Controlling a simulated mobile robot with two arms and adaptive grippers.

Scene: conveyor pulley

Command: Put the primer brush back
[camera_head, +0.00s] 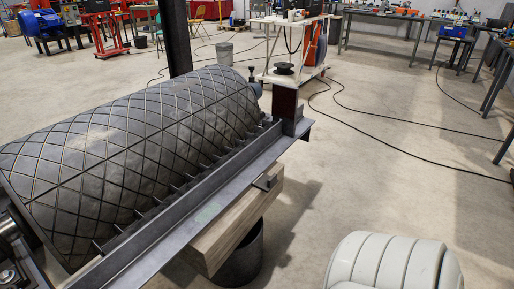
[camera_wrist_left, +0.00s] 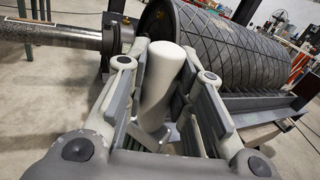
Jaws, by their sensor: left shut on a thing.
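In the left wrist view my left gripper (camera_wrist_left: 165,72) has a smooth white cylinder (camera_wrist_left: 162,85) standing between its fingers. It appears to be held and is taken here as the primer brush; no bristles show, and its lower part is hidden between the finger links. Behind it is the large dark pulley drum (camera_wrist_left: 225,45) with its diamond-grooved cover. The same drum (camera_head: 130,140) fills the left of the head view. My left gripper does not show in the head view. My right gripper shows in neither view.
A steel beam (camera_head: 190,214) on a timber block (camera_head: 232,228) runs along the drum. A dark bucket (camera_head: 243,262) stands below. A cart (camera_head: 292,73) stands beyond the beam's end. Cables (camera_head: 405,148) cross the otherwise open floor at right. A metal shaft (camera_wrist_left: 60,33) is left of my gripper.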

